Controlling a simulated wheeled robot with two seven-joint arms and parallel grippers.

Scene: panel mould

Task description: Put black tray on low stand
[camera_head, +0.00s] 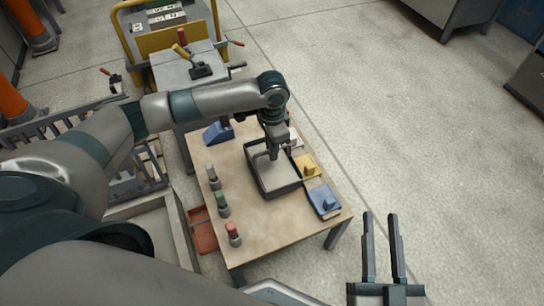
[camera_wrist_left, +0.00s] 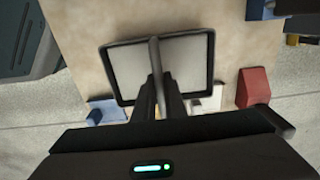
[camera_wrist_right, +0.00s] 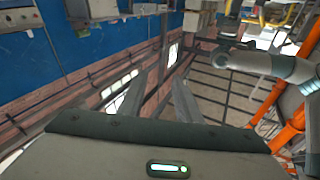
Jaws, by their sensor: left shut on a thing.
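The black tray (camera_head: 281,190) has a dark rim, a pale inside and a bar handle across it. It is over the wooden-topped table (camera_head: 275,226); I cannot tell whether it touches the top. My left gripper (camera_head: 274,153) is shut on the tray's handle from above. The left wrist view shows the handle (camera_wrist_left: 154,55) between the fingers and the tray (camera_wrist_left: 210,60) around it. My right gripper (camera_head: 381,215) is open and empty, off the table's right side. No separate low stand is clearly identifiable.
Red (camera_head: 233,234), green (camera_head: 223,204) and grey-topped pieces stand along the table's left side. Yellow (camera_head: 306,166) and blue (camera_head: 323,200) blocks lie right of the tray. A blue piece (camera_head: 218,132) sits at the back. A grey cart stands behind. The table's front is clear.

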